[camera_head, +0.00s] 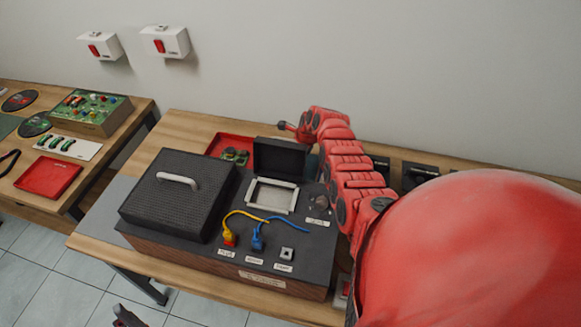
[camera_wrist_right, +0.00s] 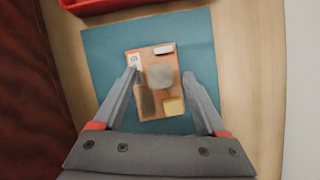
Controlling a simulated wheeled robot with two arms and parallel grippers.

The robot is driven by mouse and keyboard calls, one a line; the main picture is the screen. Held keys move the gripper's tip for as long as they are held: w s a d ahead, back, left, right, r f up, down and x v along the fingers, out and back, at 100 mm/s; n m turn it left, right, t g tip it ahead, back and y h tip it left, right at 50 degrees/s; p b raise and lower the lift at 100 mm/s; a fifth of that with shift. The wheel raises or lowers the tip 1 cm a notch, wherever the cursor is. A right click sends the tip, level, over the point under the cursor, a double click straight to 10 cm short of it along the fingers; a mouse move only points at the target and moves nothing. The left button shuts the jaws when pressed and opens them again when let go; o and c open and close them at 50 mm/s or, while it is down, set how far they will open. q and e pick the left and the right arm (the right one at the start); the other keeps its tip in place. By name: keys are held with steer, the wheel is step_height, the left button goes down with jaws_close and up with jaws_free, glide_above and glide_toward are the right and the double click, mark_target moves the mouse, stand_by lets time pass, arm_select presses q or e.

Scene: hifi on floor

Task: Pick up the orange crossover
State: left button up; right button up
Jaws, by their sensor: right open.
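The orange crossover, a small board (camera_wrist_right: 153,112) with a grey round part, a yellow block and other parts, lies on a teal mat (camera_wrist_right: 103,55) in the right wrist view. My right gripper (camera_wrist_right: 160,73) is open above it, one finger on each side; the left finger overlaps the board's left edge in the picture. Nothing is held. In the head view my right arm reaches behind the hi-fi's raised black lid; the crossover and right fingertips are hidden there. A dark tip at the lower left edge seems to be my left gripper (camera_head: 126,316); its jaws are unclear.
The hi-fi box (camera_head: 270,284) with yellow and blue cables and a black handled cover (camera_head: 165,210) fills the table front. A red tray (camera_head: 222,141) stands behind it; its edge borders the mat. A side table (camera_head: 20,180) at left holds a green board (camera_head: 92,108).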

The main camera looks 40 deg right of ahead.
jaws_close()
stand_by(0.4)
steer(key=shift+r, duration=0.15)
step_height(320, 180, up, 11)
steer(key=shift+f, duration=0.2)
stand_by(0.5)
